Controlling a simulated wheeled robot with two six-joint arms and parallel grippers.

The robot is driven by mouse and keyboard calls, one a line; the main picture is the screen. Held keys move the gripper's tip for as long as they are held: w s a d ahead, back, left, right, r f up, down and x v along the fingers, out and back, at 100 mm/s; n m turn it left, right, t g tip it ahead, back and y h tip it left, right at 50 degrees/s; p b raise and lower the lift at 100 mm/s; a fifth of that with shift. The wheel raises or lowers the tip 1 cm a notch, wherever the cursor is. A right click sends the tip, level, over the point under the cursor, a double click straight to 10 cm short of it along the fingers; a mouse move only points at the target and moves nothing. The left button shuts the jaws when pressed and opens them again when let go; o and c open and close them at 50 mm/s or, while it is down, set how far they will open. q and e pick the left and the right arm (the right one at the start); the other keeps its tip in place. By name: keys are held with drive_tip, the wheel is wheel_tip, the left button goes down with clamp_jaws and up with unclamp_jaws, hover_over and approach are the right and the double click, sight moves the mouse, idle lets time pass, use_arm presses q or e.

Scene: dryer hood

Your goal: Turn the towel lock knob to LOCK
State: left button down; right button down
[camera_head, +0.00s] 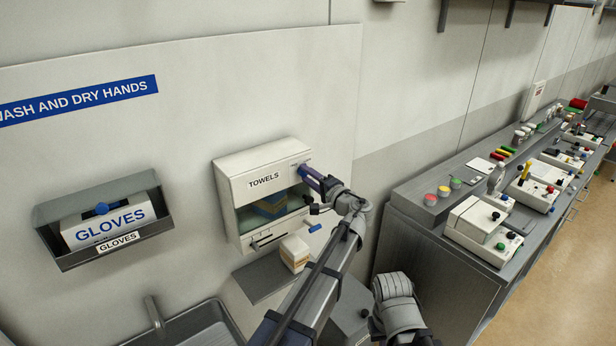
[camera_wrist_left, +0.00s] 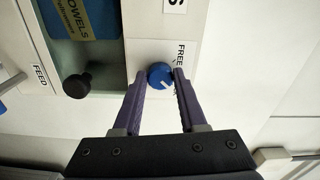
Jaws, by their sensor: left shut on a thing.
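The towel dispenser (camera_head: 228,172) is a white wall box marked TOWELS, with a window showing a blue pack. The lock knob (camera_wrist_left: 160,75) is small, round and blue with a white pointer line, on the dispenser's front beside the word FREE. A second label there is mostly hidden by a finger. In the wrist view the pointer slants toward the lower right, toward that hidden label. My left gripper (camera_wrist_left: 165,78) has its purple fingers closed on either side of the knob. In the head view my left gripper (camera_head: 308,174) covers the knob at the dispenser's upper right.
A black knob (camera_wrist_left: 77,86) and a blue-tipped FEED lever (camera_wrist_left: 12,84) sit near the lock knob. A small carton (camera_head: 294,253) stands below the dispenser. A glove box (camera_head: 75,235) hangs at left. A sink (camera_head: 195,325) is below; a bench with devices (camera_head: 425,200) is at right.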

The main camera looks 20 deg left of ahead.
use_arm(q)
drive_tip(key=shift+m, duration=0.3)
drive_tip(key=shift+c, duration=2.3)
unclamp_jaws()
drive_tip(key=v, duration=0.7)
drive_tip(key=shift+s+d, duration=0.25)
drive_tip(key=shift+d, duration=0.1)
drive_tip(key=shift+a+f, duration=0.1)
